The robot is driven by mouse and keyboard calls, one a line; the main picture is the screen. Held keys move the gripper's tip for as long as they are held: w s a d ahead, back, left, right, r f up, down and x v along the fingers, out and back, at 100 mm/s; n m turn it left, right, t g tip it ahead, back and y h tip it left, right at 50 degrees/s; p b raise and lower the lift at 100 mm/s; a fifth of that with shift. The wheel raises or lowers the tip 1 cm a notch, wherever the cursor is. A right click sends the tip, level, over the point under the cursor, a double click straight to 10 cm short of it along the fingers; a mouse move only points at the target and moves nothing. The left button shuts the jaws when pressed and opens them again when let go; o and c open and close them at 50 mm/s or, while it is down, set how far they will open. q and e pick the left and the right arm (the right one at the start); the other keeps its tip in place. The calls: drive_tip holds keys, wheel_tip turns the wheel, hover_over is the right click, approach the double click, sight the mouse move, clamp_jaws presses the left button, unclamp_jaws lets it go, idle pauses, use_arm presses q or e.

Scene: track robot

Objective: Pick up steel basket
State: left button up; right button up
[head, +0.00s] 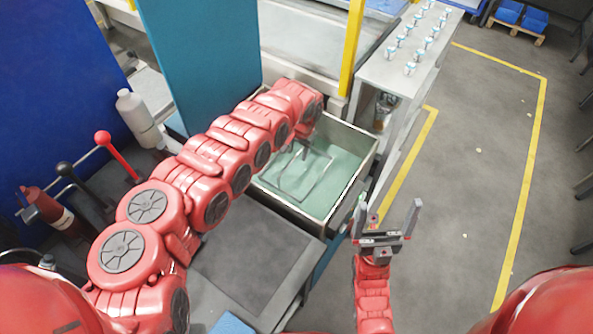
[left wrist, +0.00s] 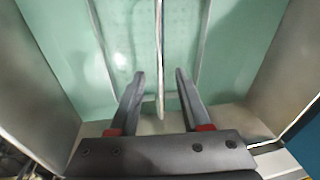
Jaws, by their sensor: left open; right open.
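The steel basket shows as thin grey wire rods (head: 318,186) in a tank with a green inside (head: 348,196). In the left wrist view, an upright steel rod (left wrist: 161,45) runs between the two fingers, with more rods to both sides. My left gripper (head: 304,147) reaches down into the tank at the basket's far end. It also shows in the left wrist view (left wrist: 160,74), with its fingers apart on either side of the rod. My right gripper (head: 388,218) is open and empty, to the right of the tank. My left arm hides part of the tank.
A dark flat top (head: 245,255) lies in front of the tank. A bench with small cups (head: 412,50) stands behind right. Levers (head: 103,138), a white bottle (head: 135,108) and a blue-green panel (head: 200,60) are left. Floor at right is clear.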

use_arm(q)
wheel_tip(320, 180, down, 3)
drive_tip(key=shift+w+a+r, duration=0.1)
drive_tip(key=shift+w+a, duration=0.05)
clamp_jaws()
idle(1.4)
